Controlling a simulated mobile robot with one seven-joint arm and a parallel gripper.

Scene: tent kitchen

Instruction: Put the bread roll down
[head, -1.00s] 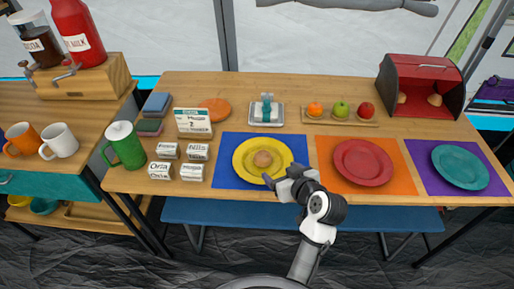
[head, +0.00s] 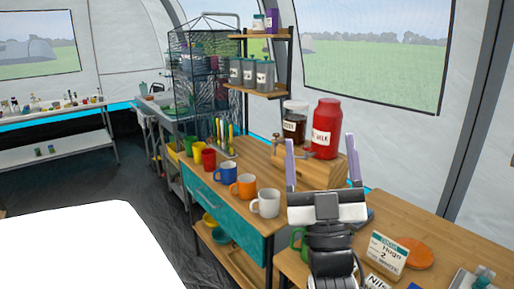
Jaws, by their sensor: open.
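My gripper (head: 321,162) is raised in the middle right of the head view, its two purple fingers pointing up and spread apart. It is open, with nothing between the fingers. The bread roll and the yellow plate are out of view now. Only the left end of the dining table (head: 357,212) shows at the lower right, with a name card (head: 388,256) and an orange disc (head: 413,252) on it.
Left of my gripper, a teal-fronted counter (head: 233,203) holds a white mug (head: 266,203), an orange mug (head: 245,187) and a blue mug (head: 225,173). A red milk jar (head: 326,127) stands behind my gripper. A green mug (head: 298,238) is partly hidden by my arm.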

